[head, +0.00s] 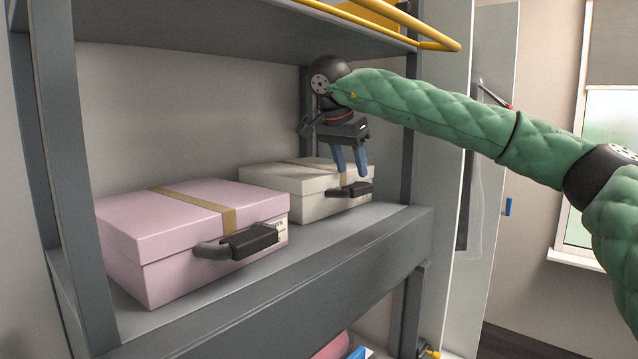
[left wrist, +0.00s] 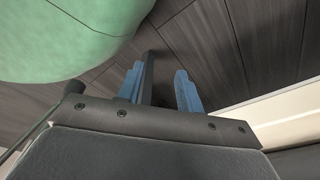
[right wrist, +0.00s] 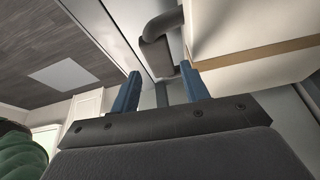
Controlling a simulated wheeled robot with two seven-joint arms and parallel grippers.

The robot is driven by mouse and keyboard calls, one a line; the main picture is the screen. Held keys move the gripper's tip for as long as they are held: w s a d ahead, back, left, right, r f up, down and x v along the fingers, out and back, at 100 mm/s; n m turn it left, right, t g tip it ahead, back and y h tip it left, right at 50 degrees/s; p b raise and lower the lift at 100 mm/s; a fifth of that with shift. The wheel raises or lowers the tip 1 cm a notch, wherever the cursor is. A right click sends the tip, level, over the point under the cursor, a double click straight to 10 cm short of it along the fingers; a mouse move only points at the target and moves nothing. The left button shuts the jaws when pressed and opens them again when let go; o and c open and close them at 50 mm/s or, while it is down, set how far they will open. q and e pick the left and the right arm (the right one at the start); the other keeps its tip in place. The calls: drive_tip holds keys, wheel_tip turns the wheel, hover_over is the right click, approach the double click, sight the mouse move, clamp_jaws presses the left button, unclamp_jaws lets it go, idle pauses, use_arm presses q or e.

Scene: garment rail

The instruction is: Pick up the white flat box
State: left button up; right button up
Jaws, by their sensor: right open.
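The white flat box (head: 275,182) lies on the grey shelf (head: 370,238), to the right of a pink box. It has a tan strap and a dark handle (head: 350,189) on its front side. My right gripper (head: 351,172) points down just above that handle, open and empty. In the right wrist view, the white box (right wrist: 265,22) and its handle (right wrist: 158,27) show beyond the parted fingers (right wrist: 160,72).
The pink box (head: 180,225), with a tan strap and dark handle, stands at the left on the same shelf. A grey upper shelf (head: 200,30) and a yellow rail (head: 440,42) are overhead. A shelf post (head: 407,160) stands right of the white box.

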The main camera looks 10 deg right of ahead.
sight(356, 185)
drive_tip(key=shift+d+f+n+b, duration=0.15)
drive_tip(key=shift+f+n+b, duration=0.15)
drive_tip(key=shift+f, duration=0.2)
drive_tip(key=shift+d+f, duration=0.1)
drive_tip(key=shift+f, duration=0.25)
drive_tip(key=b+x, duration=0.2)
drive_tip(key=x, duration=0.2)
drive_tip(key=shift+w+d+f, duration=0.1)
drive_tip(key=shift+w+f, duration=0.05)
drive_tip(key=shift+f, duration=0.1)
drive_tip(key=shift+w+d+f+b, duration=0.15)
drive_tip(key=shift+d+f+b, duration=0.15)
drive_tip(key=shift+f, duration=0.35)
use_arm(q)
drive_tip(key=w+d+r, duration=0.1)
drive_tip(key=w, duration=0.4)
drive_tip(key=shift+w+d+r, duration=0.15)
drive_tip(key=shift+w+d, duration=0.05)
drive_tip(key=shift+w, duration=0.15)
use_arm(e)
drive_tip(key=c, duration=1)
